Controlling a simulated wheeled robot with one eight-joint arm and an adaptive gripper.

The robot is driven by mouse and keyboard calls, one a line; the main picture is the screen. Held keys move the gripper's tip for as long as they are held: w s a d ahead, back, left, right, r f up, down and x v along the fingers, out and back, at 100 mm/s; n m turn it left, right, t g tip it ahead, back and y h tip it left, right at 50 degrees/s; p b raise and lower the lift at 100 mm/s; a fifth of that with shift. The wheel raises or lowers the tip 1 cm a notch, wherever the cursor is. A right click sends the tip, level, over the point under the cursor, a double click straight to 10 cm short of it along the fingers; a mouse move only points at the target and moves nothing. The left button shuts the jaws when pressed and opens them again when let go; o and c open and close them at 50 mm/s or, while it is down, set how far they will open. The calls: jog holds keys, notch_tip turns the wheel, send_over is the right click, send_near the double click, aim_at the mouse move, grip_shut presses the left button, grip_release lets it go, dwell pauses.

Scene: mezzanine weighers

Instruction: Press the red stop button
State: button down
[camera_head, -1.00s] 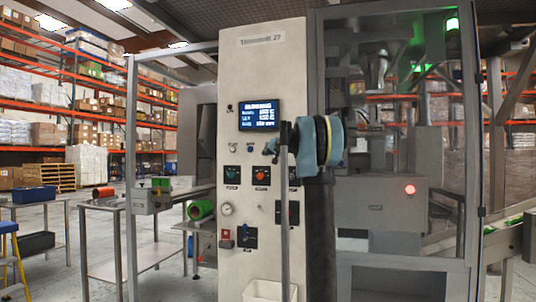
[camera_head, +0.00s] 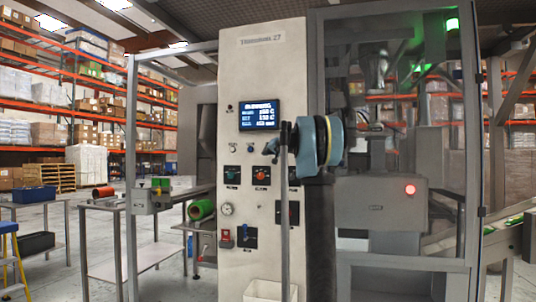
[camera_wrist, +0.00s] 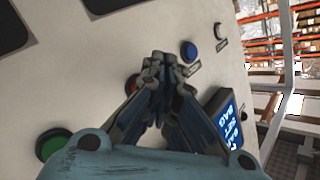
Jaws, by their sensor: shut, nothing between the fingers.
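The red button (camera_wrist: 131,85) shows in the wrist view on the pale panel, partly hidden behind my gripper's fingers. My gripper (camera_wrist: 162,66) is shut and empty, its fingertips over the panel just beside the red button. I cannot tell whether they touch the panel. In the head view my gripper (camera_head: 271,152) reaches the panel's front just below the display from the right; the red button cannot be made out clearly there. A green button (camera_wrist: 52,146) lies on one side of the red one, and a blue button (camera_wrist: 188,50) and a white button (camera_wrist: 220,31) on the other.
The control cabinet (camera_head: 230,75) carries a lit display (camera_head: 258,115), with a green switch (camera_head: 232,173) and an orange-red switch (camera_head: 261,175) below. A white bin (camera_head: 265,291) sits at its foot. A metal table (camera_head: 103,240) stands left; a glazed machine enclosure (camera_head: 400,262) stands right.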

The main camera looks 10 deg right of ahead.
jog(key=shift+w+d, duration=0.1)
jog(key=shift+w, duration=0.05)
jog(key=shift+w+d, duration=0.1)
jog(key=shift+w, duration=0.1)
jog(key=shift+w+d, duration=0.15)
jog(key=shift+w, duration=0.2)
dwell(1.0)
dwell(0.3)
jog(key=shift+s+a, duration=0.35)
jog(key=shift+s, duration=0.4)
jog(key=shift+s+a, duration=0.35)
jog(key=shift+s, duration=0.4)
jog(key=shift+s+a, duration=0.3)
jog(key=shift+s, duration=0.5)
jog(key=shift+s+a, duration=0.35)
jog(key=shift+s, duration=0.4)
